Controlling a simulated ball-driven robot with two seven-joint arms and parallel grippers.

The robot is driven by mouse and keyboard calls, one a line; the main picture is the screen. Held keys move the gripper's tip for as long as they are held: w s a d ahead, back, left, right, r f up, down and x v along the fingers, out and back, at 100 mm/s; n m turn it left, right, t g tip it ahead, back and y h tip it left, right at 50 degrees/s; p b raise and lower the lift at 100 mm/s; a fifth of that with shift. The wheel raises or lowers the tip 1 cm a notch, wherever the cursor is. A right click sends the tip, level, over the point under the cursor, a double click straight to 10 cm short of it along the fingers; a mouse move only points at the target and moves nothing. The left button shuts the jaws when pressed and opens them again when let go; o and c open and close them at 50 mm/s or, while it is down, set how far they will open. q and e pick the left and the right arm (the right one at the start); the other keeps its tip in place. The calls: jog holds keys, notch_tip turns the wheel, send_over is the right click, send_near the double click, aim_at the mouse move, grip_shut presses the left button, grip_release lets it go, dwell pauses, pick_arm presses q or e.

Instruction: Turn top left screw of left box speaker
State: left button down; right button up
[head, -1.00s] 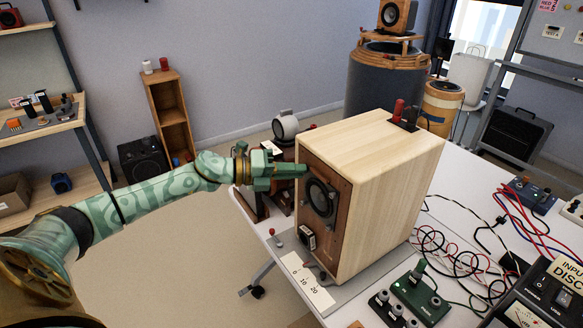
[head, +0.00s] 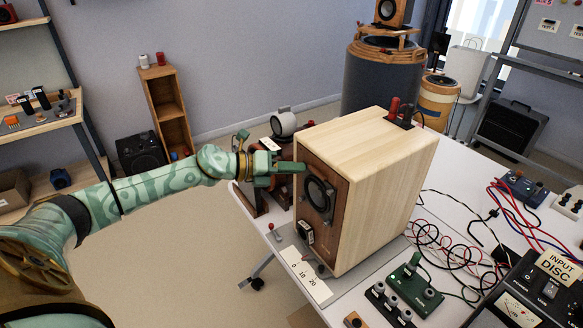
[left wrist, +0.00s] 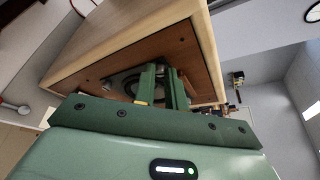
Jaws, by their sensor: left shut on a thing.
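The wooden box speaker (head: 385,165) stands upright on the white table, its brown front panel (head: 312,163) with a dark round driver (head: 319,195) facing left. My left gripper (head: 302,167) reaches in from the left, its green fingers shut at the upper corner of that panel. The top left screw is hidden behind the fingertips. In the left wrist view the two fingers (left wrist: 166,80) point at the brown panel (left wrist: 182,57), close together in front of the dark driver, and the screw between them cannot be made out. My right gripper is out of view.
A scale plate (head: 304,276) lies in front of the speaker. Green and black control boxes (head: 416,290) and loose cables (head: 450,245) crowd the table to the right.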

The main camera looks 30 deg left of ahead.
pick_arm(q)
jog(key=shift+f, duration=0.15)
jog(key=c, duration=1.7)
grip_release()
jog(key=shift+p+v, duration=1.85)
jog(key=shift+v, duration=6.3)
jog(key=shift+f, duration=0.1)
